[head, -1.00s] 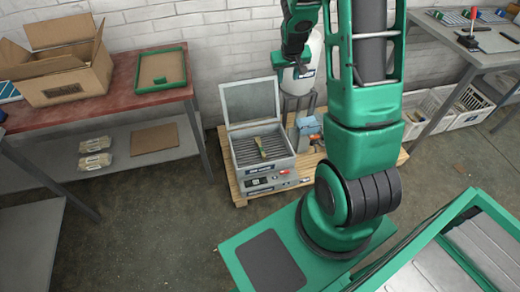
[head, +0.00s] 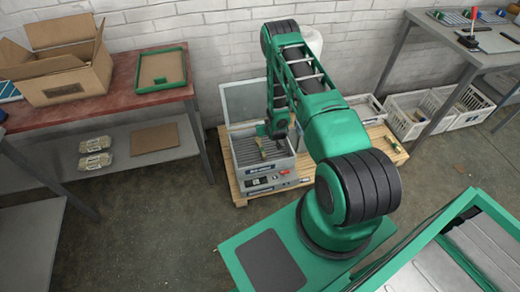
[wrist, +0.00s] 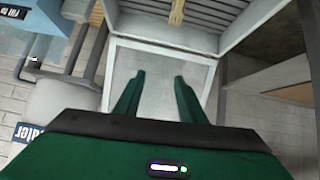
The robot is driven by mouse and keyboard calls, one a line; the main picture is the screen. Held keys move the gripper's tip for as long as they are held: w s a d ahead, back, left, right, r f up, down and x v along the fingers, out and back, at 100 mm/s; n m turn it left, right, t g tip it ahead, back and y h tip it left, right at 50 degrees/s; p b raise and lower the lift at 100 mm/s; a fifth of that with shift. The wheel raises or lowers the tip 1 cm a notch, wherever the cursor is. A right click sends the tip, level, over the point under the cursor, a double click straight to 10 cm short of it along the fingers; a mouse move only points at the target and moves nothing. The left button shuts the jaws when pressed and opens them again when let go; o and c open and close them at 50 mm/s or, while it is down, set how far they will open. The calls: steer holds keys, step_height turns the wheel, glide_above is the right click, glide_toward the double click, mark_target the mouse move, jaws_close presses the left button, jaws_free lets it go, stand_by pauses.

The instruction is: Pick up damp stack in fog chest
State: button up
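The fog chest (head: 290,178) is a grey box with its lid (head: 240,102) open and tilted back. The damp stack (head: 258,143), a small bundle of yellowish wooden pieces, lies on the slatted rack inside. The arm partly covers the chest. In the wrist view the stack (wrist: 177,12) shows at the top edge, cut off by the frame, on the slats. My gripper (wrist: 158,76) is open, with nothing between its fingers. In the head view my gripper (head: 276,130) is over the chest, close to the stack; the exact gap is hard to judge.
The chest stands on a wooden pallet (head: 330,172). A grey tank (wrist: 62,108) stands beside it in the wrist view. The red-topped bench (head: 110,110) is left, with a cardboard box (head: 65,80). White crates (head: 408,118) stand right. Floor in front is clear.

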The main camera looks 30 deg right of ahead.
steer(key=t, duration=0.2)
glide_toward(261, 148)
steer(key=shift+s+a+r+m, duration=0.15)
steer(key=shift+s+a+m, duration=0.25)
steer(key=shift+s, duration=0.1)
steer(key=shift+w+f, duration=0.1)
steer(key=shift+f, duration=0.1)
steer(key=x, duration=0.4)
steer(key=shift+w+d, duration=0.15)
steer(key=shift+w, duration=0.05)
steer(key=shift+d+x, duration=0.15)
steer(key=shift+x, duration=1.3)
steer(key=shift+d+x, duration=0.15)
steer(key=shift+x, duration=1.3)
steer(key=shift+r, duration=0.15)
steer(key=shift+c, duration=0.6)
jaws_close()
